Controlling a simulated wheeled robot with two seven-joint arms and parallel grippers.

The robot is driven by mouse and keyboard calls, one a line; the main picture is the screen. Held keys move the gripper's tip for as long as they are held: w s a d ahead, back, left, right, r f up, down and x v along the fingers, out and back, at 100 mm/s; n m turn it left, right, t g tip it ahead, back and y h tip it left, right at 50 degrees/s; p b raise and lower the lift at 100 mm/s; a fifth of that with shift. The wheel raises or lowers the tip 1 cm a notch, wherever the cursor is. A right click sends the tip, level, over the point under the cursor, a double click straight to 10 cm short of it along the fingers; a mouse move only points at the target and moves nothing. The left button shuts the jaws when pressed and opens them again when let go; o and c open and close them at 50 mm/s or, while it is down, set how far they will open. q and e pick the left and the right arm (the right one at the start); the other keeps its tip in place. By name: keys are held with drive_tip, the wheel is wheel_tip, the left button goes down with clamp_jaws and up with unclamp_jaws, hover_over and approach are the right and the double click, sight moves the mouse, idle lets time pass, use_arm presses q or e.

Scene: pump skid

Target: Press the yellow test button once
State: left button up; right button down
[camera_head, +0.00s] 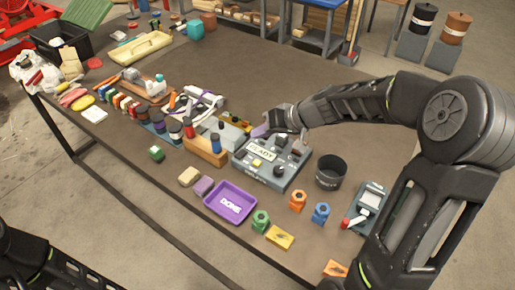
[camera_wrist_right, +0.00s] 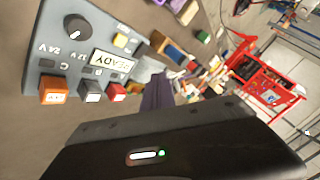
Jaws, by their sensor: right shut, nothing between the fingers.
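The yellow test button (camera_head: 257,162) sits on top of a grey test box (camera_head: 278,182) with a READY display (camera_head: 261,149). In the right wrist view the yellow button (camera_wrist_right: 121,40) shows beside the READY display (camera_wrist_right: 112,64) and a black knob (camera_wrist_right: 77,27). My right gripper (camera_head: 260,131) is shut and empty, with purple fingertips, over the far side of the box and apart from the button. Its purple finger also shows in the right wrist view (camera_wrist_right: 157,92). My left gripper is out of view.
Orange, grey and red terminals (camera_wrist_right: 117,90) line one side of the box. A purple DONE tray (camera_head: 213,198) lies in front. A black cup (camera_head: 330,172) stands to the right. A wooden block with bottles (camera_head: 205,149) stands close on the left.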

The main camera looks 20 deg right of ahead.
idle(0.3)
drive_tip(key=b, duration=0.5)
hover_over(260, 163)
wheel_tip(260, 163, down, 8)
drive_tip(key=shift+r, duration=0.25)
drive_tip(key=shift+f+b, duration=0.65)
drive_tip(key=shift+b, duration=0.1)
idle(1.2)
drive_tip(key=shift+f+b, duration=0.4)
drive_tip(key=shift+b, duration=0.35)
